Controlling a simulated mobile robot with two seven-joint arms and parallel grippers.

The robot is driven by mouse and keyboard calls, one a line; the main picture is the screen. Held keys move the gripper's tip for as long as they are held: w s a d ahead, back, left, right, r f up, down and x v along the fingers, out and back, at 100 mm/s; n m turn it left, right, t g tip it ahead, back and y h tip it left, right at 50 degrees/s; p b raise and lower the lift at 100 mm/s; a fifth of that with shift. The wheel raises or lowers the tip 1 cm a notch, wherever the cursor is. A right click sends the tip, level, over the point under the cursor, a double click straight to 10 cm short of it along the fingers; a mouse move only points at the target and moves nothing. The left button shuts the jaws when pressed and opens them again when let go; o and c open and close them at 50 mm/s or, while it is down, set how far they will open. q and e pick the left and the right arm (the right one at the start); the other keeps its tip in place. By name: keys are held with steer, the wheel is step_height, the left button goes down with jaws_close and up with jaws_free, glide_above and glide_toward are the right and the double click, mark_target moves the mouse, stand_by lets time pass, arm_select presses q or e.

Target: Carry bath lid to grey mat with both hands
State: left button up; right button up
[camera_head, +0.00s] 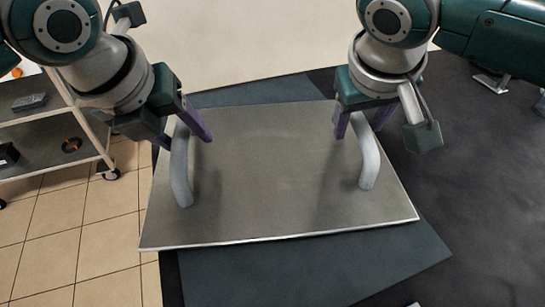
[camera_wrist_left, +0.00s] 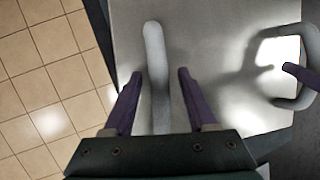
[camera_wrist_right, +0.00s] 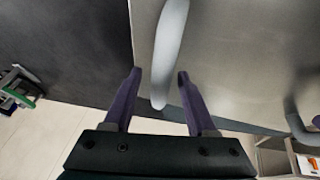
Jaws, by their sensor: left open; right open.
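The bath lid (camera_head: 270,170) is a flat grey metal plate with two light grey curved handles. It lies on the dark grey mat (camera_head: 330,270), which shows beyond its front and back edges. The left handle (camera_head: 181,170) stands between the spread purple fingers of my left gripper (camera_head: 183,132); in the left wrist view the handle (camera_wrist_left: 156,75) runs between them with gaps. My right gripper (camera_head: 361,120) is open at the back end of the right handle (camera_head: 367,158); in the right wrist view the handle (camera_wrist_right: 168,55) lies between the fingertips, clear of both.
A shelf cart (camera_head: 60,125) with small items stands at the left on tan floor tiles (camera_head: 105,235). A small green object (camera_wrist_right: 15,97) shows at the left of the right wrist view.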

arm_select(q)
steer(key=v, duration=1.1)
steer(key=shift+s+r, duration=0.15)
steer(key=shift+r, duration=0.2)
arm_select(e)
steer(key=v, duration=1.2)
arm_select(q)
steer(key=shift+a, duration=0.1)
